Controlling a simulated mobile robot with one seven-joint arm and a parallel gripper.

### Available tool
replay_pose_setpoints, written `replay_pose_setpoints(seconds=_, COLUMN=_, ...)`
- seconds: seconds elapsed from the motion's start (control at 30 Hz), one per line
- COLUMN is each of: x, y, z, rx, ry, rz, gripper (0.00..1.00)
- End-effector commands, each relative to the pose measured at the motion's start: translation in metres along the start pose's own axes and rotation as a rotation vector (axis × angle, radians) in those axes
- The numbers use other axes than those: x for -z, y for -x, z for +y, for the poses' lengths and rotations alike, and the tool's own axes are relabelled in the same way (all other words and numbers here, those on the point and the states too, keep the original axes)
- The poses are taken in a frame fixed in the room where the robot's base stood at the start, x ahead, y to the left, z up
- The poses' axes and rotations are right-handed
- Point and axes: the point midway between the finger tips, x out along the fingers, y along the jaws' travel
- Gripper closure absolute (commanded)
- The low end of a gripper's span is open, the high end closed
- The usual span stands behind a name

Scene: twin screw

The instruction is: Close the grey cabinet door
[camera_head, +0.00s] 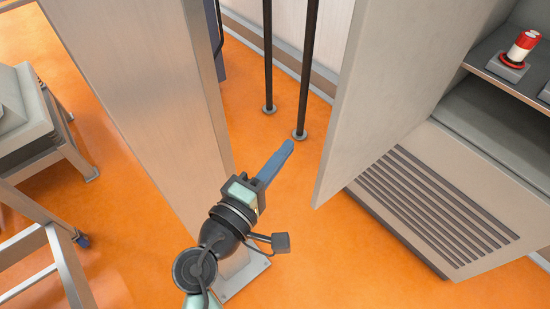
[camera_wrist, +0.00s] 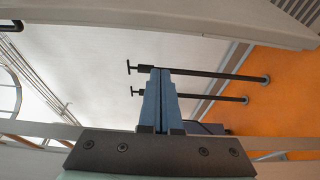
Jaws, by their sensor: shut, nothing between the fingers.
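The grey cabinet door (camera_head: 400,80) stands open in the right half of the head view, swung out from the cabinet (camera_head: 375,205). In the wrist view a pale panel across the top, likely the same door (camera_wrist: 200,14), lies beyond one side of my fingers. My gripper (camera_head: 289,147) has its blue fingers together and empty. It points up and right, to the left of the door's free edge, with a visible gap between them. In the wrist view the closed fingers (camera_wrist: 158,75) show in the centre.
A wide grey column (camera_head: 150,90) stands close to the left of my arm. Two dark posts (camera_head: 306,70) rise beyond my fingertips. The open cabinet holds a red-and-white button (camera_head: 525,42) on a shelf. A metal frame (camera_head: 45,245) stands at left. Orange floor (camera_head: 275,185) is clear between column and door.

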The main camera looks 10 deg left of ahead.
Motion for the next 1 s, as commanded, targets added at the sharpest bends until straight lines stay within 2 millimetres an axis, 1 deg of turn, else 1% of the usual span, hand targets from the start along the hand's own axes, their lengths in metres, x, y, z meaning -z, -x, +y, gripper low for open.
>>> replay_pose_setpoints(seconds=0.03, x=0.000, y=-0.011, z=0.003, rx=-0.002, ry=0.000, rz=-0.002, gripper=1.00)
replay_pose_setpoints(seconds=0.1, x=0.000, y=-0.025, z=0.002, rx=-0.001, ry=-0.001, rz=-0.002, gripper=1.00)
replay_pose_setpoints(seconds=0.23, x=0.000, y=-0.049, z=0.002, rx=-0.001, ry=-0.001, rz=-0.003, gripper=1.00)
replay_pose_setpoints(seconds=0.27, x=-0.002, y=-0.050, z=0.002, rx=0.001, ry=-0.001, rz=-0.001, gripper=1.00)
replay_pose_setpoints(seconds=0.3, x=-0.009, y=-0.045, z=0.001, rx=0.002, ry=0.000, rz=0.000, gripper=1.00)
replay_pose_setpoints(seconds=0.4, x=-0.021, y=-0.041, z=0.001, rx=0.002, ry=0.000, rz=0.000, gripper=1.00)
replay_pose_setpoints(seconds=0.57, x=-0.034, y=-0.036, z=0.001, rx=0.001, ry=-0.001, rz=0.000, gripper=1.00)
replay_pose_setpoints(seconds=0.7, x=-0.038, y=-0.035, z=0.001, rx=0.000, ry=-0.001, rz=0.001, gripper=1.00)
replay_pose_setpoints(seconds=1.0, x=-0.038, y=-0.035, z=0.001, rx=0.000, ry=-0.002, rz=0.001, gripper=1.00)
